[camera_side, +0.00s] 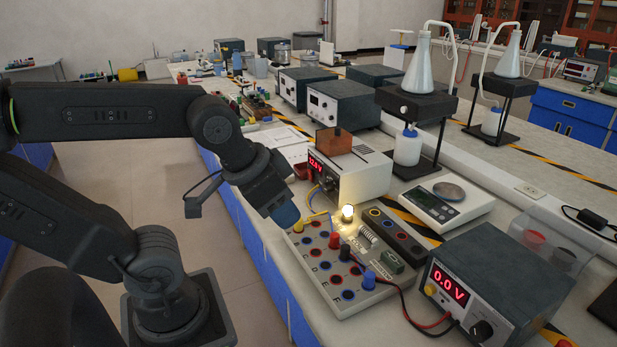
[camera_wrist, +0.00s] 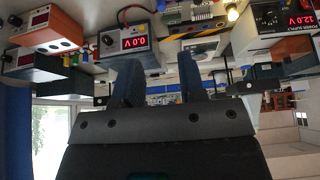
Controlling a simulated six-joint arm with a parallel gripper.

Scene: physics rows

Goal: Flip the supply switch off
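The supply (camera_side: 358,178) is a pale box on the bench with a lit red display of about 12 V. In the wrist view its dark front panel (camera_wrist: 272,19) reads 12.0 V at the upper right, tilted. I cannot make out its switch or the switch's position. A small lamp (camera_side: 347,212) on the circuit board glows; it also shows lit in the wrist view (camera_wrist: 232,13). My gripper (camera_side: 287,213) points down at the bench's near edge, left of the lamp and lower left of the supply. Its two dark blue fingers stand apart in the wrist view (camera_wrist: 158,75), with nothing visible between them.
The circuit board (camera_side: 338,296) has coloured sockets and plugged leads. A second meter box (camera_side: 500,285) reads 0.0 V at the front right. A scale (camera_side: 437,207) and a flask stand (camera_side: 418,103) stand behind. A brown block (camera_side: 334,140) sits on the supply.

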